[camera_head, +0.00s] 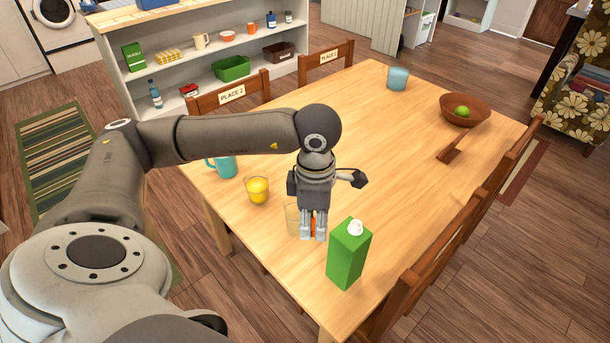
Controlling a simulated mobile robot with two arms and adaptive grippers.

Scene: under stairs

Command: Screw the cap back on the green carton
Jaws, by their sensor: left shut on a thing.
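The green carton (348,256) stands upright near the front edge of the wooden table. A white spout or cap (355,228) sits on its top; at this size I cannot tell which. My left gripper (313,235) points down just left of the carton, apart from its top in the picture. It is shut on a small orange thing (314,224), mostly hidden between the fingers, which may be the cap. My right gripper is not in view.
A clear glass (292,220) stands right behind my left gripper, partly hidden. A glass of yellow drink (257,190) and a teal mug (226,167) are farther left. A blue mug (397,78) and a brown bowl (463,109) stand far back.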

